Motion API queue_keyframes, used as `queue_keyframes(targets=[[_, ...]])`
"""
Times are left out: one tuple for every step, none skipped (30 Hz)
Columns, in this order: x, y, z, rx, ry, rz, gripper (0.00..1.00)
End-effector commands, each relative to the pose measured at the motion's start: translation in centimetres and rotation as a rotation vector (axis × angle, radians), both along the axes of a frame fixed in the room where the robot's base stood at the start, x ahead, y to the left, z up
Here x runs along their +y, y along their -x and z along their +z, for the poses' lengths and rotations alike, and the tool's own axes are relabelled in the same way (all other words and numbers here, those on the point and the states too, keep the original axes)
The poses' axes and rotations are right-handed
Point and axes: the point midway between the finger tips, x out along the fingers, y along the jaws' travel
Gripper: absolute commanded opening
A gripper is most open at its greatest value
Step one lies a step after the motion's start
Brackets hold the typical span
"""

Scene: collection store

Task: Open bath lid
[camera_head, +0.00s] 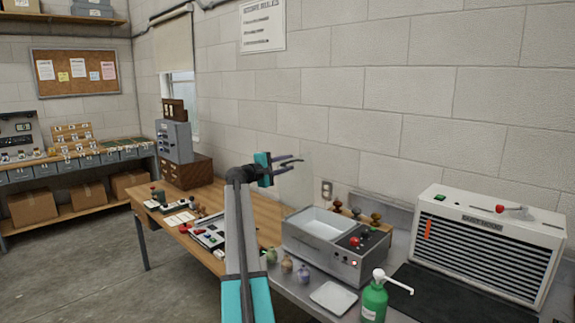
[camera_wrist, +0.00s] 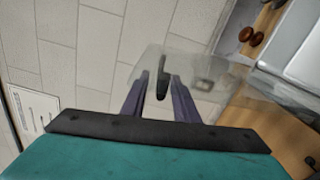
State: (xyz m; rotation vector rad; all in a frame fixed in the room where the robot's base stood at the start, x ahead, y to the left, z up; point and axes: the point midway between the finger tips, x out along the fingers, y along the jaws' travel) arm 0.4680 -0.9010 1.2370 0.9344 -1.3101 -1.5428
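A clear lid (camera_wrist: 210,70) shows as a see-through panel in the wrist view, raised beyond my fingers. In the head view it is only faint, near my gripper (camera_head: 292,164) above the bath's left side. My gripper (camera_wrist: 160,88) has its fingers apart. A small dark piece, perhaps the lid's handle (camera_wrist: 163,86), shows between them; I cannot tell whether it touches a finger.
A green pump bottle (camera_head: 374,300), a white tray (camera_head: 334,297) and several small jars (camera_head: 287,265) stand in front of the bath. A white louvred cabinet (camera_head: 490,240) is at right. Brown knobbed objects (camera_head: 355,211) stand behind the bath, by the wall.

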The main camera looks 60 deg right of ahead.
Motion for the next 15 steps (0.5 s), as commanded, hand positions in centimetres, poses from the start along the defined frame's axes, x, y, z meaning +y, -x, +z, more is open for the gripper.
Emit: queue_keyframes(targets=[[0.4, -0.1, -0.1, 0.0, 0.0, 0.001, 0.27], [0.6, -0.2, -0.1, 0.0, 0.0, 0.001, 0.27], [0.9, -0.2, -0.1, 0.0, 0.0, 0.001, 0.27], [1.2, -0.3, -0.1, 0.0, 0.0, 0.0, 0.27], [1.5, -0.4, -0.1, 0.0, 0.0, 0.0, 0.27], [2.0, -0.5, -0.1, 0.0, 0.0, 0.0, 0.27], [2.3, -0.7, -0.1, 0.0, 0.0, 0.0, 0.27], [2.8, -0.8, -0.2, -0.001, 0.001, 0.001, 0.27], [3.3, -1.1, -0.2, -0.001, 0.001, 0.001, 0.27], [3.8, -1.2, -0.2, -0.001, 0.001, 0.002, 0.27], [4.2, -1.3, -0.2, -0.001, 0.001, 0.001, 0.27], [4.8, -1.5, -0.2, -0.001, 0.0, 0.0, 0.27], [5.3, -1.7, -0.2, -0.001, 0.0, 0.0, 0.27], [5.8, -1.9, -0.2, -0.001, 0.001, 0.001, 0.27], [6.4, -2.1, -0.2, -0.001, 0.001, 0.001, 0.27]])
